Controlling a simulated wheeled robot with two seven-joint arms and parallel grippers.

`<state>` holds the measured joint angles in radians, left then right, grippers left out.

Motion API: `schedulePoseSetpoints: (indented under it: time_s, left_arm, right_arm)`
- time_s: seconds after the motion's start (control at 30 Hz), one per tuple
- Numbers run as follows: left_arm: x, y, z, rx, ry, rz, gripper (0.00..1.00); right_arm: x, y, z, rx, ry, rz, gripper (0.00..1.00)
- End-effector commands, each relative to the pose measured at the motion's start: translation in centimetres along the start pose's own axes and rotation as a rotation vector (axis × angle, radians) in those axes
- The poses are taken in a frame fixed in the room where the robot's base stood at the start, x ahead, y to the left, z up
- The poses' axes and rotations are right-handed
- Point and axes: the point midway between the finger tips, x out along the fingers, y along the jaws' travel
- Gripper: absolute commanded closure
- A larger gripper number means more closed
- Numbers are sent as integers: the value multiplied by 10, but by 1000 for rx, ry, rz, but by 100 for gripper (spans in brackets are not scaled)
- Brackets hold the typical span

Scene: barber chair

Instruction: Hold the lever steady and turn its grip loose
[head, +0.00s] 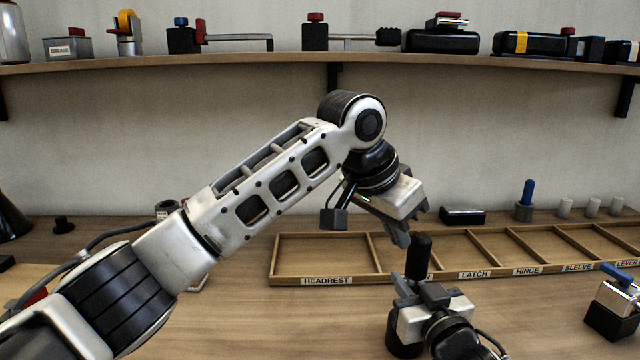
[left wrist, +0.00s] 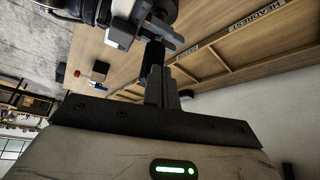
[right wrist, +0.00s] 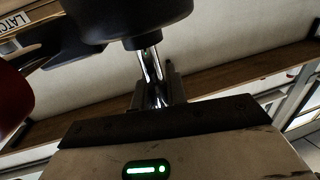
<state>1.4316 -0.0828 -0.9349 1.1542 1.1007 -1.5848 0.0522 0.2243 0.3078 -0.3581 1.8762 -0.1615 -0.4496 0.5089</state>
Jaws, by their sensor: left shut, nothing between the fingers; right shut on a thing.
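The lever's black grip (head: 420,257) stands upright in the head view, above my right gripper (head: 425,292). In the right wrist view the grip (right wrist: 130,22) is large at the top, with a chrome rod (right wrist: 150,65) below it. My right gripper (right wrist: 158,95) is shut on that rod. My left gripper (head: 403,238) is shut and empty, pointing down just above and left of the grip's top. In the left wrist view the grip (left wrist: 153,60) lies just beyond the left fingertips (left wrist: 160,75); I cannot tell whether they touch. My right gripper hides the lever's lower part.
A labelled wooden tray (head: 375,277) lies behind the grippers. A block with a blue handle (head: 615,305) stands at the right. A blue-topped piece (head: 526,200) and pale cylinders (head: 592,207) stand at the back. A shelf (head: 250,60) with several devices runs above. The table front is mostly clear.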

Motion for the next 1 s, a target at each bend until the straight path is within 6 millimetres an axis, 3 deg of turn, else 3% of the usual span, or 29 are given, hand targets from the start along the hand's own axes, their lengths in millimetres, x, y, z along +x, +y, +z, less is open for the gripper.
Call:
schedulePoseSetpoints:
  time_s: [1.0]
  left_arm:
    - [5,4,-9,0,2,0,100]
  right_arm:
    - [0,0,0,-3,0,0,100]
